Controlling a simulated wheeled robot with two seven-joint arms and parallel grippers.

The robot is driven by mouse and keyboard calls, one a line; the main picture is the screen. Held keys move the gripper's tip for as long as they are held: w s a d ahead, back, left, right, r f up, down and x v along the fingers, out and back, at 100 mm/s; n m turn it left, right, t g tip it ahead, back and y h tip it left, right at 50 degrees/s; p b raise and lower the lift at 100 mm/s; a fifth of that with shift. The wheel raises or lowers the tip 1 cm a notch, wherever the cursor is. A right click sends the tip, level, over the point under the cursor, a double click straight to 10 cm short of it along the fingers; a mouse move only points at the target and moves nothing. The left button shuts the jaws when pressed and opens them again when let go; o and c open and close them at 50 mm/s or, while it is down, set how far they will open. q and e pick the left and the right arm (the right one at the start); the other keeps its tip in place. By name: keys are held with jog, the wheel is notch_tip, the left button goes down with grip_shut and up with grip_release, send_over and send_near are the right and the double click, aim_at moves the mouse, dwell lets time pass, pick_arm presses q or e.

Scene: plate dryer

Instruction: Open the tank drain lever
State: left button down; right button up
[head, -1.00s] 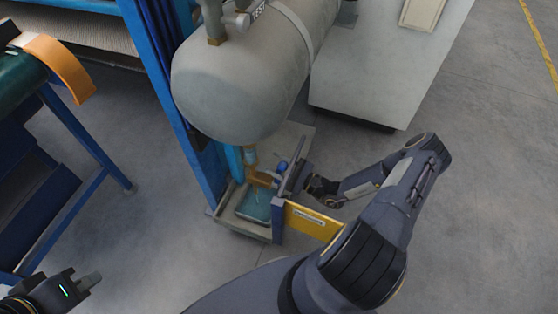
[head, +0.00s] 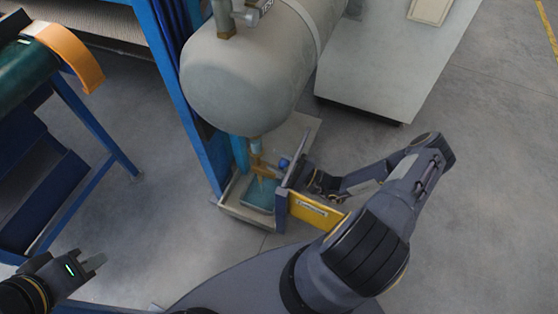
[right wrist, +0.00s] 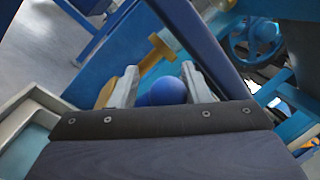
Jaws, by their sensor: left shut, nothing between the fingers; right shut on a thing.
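The grey tank (head: 245,85) lies in the upper middle of the head view. Its brass drain valve (head: 257,158) hangs below it, over a tray (head: 258,218). The drain lever's blue ball knob (head: 284,163) shows beside the valve. In the right wrist view the knob (right wrist: 162,93) sits between the fingers of my right gripper (right wrist: 160,76), which is shut on it. In the head view the right gripper (head: 290,166) is partly hidden by its own body. My left gripper (head: 98,262) is shut and empty at lower left, far from the valve.
A yellow labelled panel (head: 314,210) stands right of the tray, close to my right arm. A blue post (head: 184,95) rises left of the tank. A blue-framed bench (head: 92,115) stands at left. A grey cabinet (head: 385,70) stands at right. The floor between bench and tray is clear.

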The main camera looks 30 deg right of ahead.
jog(key=shift+d+f+h, duration=0.25)
jog(key=shift+f+h, duration=0.05)
jog(key=shift+f, duration=0.05)
jog(key=o, duration=1.4)
jog(key=shift+c, duration=0.2)
jog(key=shift+a+r, duration=0.1)
jog(key=shift+r, duration=0.1)
